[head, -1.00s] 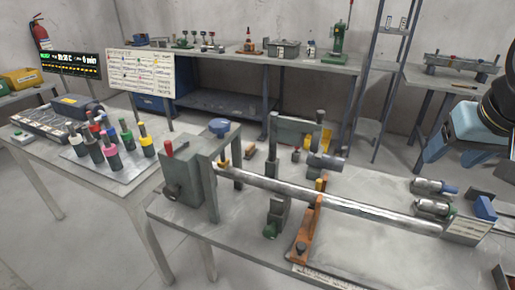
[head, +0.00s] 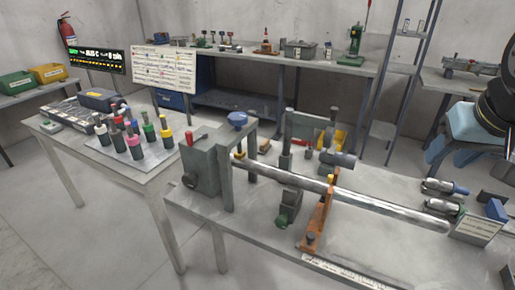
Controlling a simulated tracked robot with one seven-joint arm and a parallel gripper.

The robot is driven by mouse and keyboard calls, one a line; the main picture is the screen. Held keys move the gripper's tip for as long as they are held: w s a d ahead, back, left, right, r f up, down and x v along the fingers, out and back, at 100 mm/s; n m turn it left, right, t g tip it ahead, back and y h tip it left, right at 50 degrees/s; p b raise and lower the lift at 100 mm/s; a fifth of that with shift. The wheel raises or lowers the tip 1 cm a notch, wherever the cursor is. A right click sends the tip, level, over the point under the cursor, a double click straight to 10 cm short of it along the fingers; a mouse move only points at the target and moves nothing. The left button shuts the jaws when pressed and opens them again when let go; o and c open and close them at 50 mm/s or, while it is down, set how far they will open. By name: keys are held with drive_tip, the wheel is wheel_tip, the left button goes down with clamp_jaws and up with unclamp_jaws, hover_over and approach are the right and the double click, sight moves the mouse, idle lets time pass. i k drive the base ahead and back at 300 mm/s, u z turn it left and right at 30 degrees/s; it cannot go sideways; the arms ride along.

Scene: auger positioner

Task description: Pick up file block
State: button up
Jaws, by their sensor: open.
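I cannot tell for sure which thing is the file block. A small brown block (head: 265,146) lies on the near bench behind the grey upright frame, apart from the long metal shaft (head: 350,197). A blue wedge-shaped block (head: 496,209) stands at the bench's right side, beside a small label plate. Part of my blue and black arm shows at the right edge, above the bench. My gripper's fingertips do not show, and nothing held is visible.
Metal cylinders (head: 440,187) lie at right. A left table (head: 158,172) holds several coloured-collar tools. Shelving stands behind. Floor shows between the tables.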

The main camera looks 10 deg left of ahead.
sight(265, 146)
drive_tip(key=u, duration=0.6)
drive_tip(key=k, duration=0.75)
drive_tip(key=u, duration=0.85)
drive_tip(key=k, duration=0.5)
drive_tip(key=u, duration=0.1)
drive_tip(key=i, duration=0.85)
drive_tip(key=z, duration=0.75)
drive_tip(key=i, duration=1.15)
drive_tip(key=u, duration=0.2)
